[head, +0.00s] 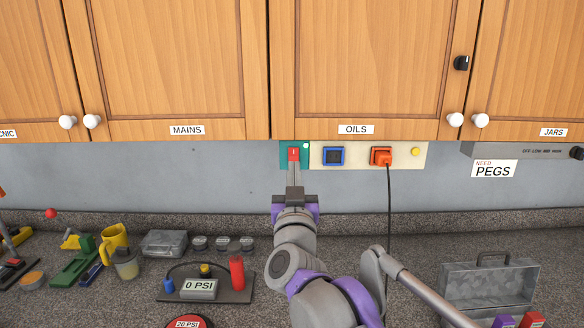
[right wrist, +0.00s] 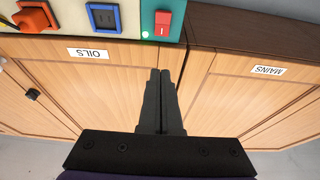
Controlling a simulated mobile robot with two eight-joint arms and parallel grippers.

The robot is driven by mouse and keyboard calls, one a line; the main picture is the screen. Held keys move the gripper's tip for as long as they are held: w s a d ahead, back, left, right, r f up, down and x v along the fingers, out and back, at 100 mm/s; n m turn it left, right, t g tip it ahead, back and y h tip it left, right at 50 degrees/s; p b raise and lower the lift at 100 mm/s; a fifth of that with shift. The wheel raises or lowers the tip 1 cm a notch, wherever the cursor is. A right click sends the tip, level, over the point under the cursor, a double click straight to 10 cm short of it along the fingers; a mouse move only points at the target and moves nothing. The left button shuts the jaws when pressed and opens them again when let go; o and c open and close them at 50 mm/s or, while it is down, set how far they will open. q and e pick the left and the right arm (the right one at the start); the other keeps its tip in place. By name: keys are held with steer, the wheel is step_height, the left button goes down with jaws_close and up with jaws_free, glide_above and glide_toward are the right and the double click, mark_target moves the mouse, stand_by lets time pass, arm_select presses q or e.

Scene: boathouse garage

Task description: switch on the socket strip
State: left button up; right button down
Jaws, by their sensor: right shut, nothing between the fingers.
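The socket strip (head: 333,143) is a cream bar on the wall under the cupboards, with a green left end. A red rocker switch (head: 294,154) with a white line mark sits on the green end; it also shows in the right wrist view (right wrist: 163,23). Beside it is a small, bright pale-green lamp (head: 306,146). My right gripper (head: 294,166) is shut and empty, its fingers pointing at the switch from just below in the head view. In the right wrist view its fingertips (right wrist: 161,72) appear apart from the switch. My left gripper is not in view.
The strip holds a blue socket (head: 333,156) and an orange plug (head: 381,156) with a black cable hanging down. Wooden cupboards (head: 360,70) overhang the strip. A gauge stand (head: 205,289) and a metal toolbox (head: 488,284) stand on the speckled worktop.

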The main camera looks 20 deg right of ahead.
steer(key=s, duration=0.2)
steer(key=s+a, duration=0.1)
steer(key=s, duration=0.1)
steer(key=shift+s+a+r, duration=0.1)
